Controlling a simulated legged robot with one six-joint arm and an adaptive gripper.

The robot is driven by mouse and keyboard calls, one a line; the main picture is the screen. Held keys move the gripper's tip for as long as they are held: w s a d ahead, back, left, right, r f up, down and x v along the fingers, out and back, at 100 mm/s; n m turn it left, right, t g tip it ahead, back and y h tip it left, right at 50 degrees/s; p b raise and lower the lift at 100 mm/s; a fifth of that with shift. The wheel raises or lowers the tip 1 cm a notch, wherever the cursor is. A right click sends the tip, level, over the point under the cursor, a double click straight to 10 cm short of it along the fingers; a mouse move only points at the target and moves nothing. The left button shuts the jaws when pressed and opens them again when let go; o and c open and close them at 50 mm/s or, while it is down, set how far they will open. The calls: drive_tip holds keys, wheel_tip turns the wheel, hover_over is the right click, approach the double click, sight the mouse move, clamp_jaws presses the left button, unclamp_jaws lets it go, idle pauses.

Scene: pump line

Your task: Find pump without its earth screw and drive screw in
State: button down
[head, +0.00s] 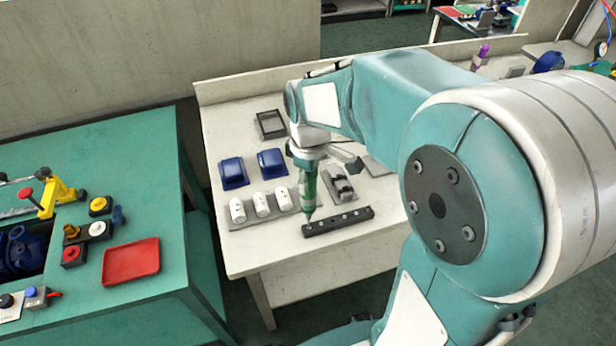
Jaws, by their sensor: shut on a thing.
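My gripper (307,163), at the end of my arm, points down over the white table (250,258). It is shut on a green driver-like tool (308,192), which hangs close to upright. The tool's tip is at the left part of a dark bar (345,219) with several small light spots, perhaps screws. I cannot tell whether the tip touches the bar or bears a screw. A blue, pump-like body (24,248) shows at the left edge, in a dark opening of the green bench (130,200). Its earth screw point cannot be made out.
White cylinders (262,204), two blue covers (233,172), a dark frame (270,124) and a grey part (339,186) lie around the tool. On the green bench are a red tray (131,261), a yellow clamp (58,196) and several buttons. My arm hides the table's right side.

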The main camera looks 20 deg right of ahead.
idle(0.5)
drive_tip(key=shift+r, duration=2.45)
